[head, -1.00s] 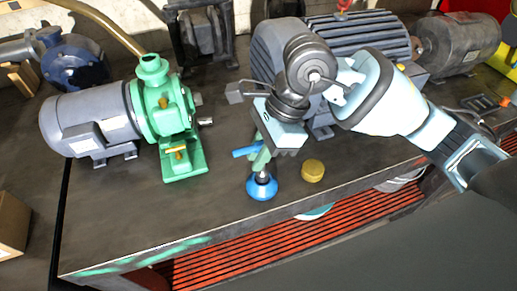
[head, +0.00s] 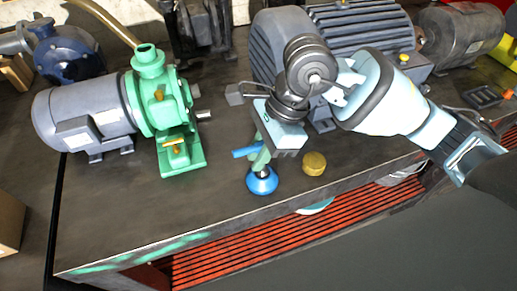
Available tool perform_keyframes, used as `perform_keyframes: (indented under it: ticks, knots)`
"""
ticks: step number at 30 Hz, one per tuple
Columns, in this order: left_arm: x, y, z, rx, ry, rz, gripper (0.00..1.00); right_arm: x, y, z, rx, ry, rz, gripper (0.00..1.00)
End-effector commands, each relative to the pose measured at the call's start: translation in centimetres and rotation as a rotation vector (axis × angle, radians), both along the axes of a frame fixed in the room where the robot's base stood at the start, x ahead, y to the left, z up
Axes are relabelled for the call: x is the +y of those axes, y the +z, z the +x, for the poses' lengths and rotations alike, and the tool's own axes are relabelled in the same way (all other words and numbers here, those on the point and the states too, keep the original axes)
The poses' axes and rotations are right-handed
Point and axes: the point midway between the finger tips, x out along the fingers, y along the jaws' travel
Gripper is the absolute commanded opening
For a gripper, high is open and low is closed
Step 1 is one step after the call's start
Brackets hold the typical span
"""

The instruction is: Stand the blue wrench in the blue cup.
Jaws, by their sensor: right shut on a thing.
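The blue cup (head: 262,181) stands on the dark bench near its front edge. My right gripper (head: 261,153) points down from above, just over the cup. It is shut on the blue wrench (head: 243,152), a short part of which sticks out to the left of the fingers. The fingers and wrist hide most of the wrench, and I cannot tell whether its lower end is inside the cup. My left gripper is not in view.
A yellow cylinder (head: 314,163) stands just right of the cup. A green and grey pump motor (head: 150,105) is at the left, and a large grey-blue motor (head: 345,35) is behind my arm. The bench is clear left of the cup.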

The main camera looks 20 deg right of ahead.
Motion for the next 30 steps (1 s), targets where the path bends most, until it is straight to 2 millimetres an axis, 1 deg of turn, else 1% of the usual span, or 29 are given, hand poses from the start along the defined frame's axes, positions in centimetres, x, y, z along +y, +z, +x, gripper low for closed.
perform_keyframes:
  ticks: [11,12,17,25,30]
  knots:
    - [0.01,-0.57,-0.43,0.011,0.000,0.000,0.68,0.01,-0.77,0.00,-0.001,0.001,0.001,0.00]
    - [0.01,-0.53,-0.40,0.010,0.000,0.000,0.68,0.00,-0.69,0.01,-0.001,0.001,0.000,0.19]
    - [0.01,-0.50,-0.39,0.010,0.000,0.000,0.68,0.00,-0.69,0.00,-0.001,0.000,0.000,0.40]
    - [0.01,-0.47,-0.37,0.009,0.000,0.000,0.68,-0.01,-0.70,-0.01,0.000,0.000,0.000,0.40]
    - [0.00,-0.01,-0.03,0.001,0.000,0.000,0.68,0.00,0.01,0.02,-0.002,-0.001,0.000,0.40]
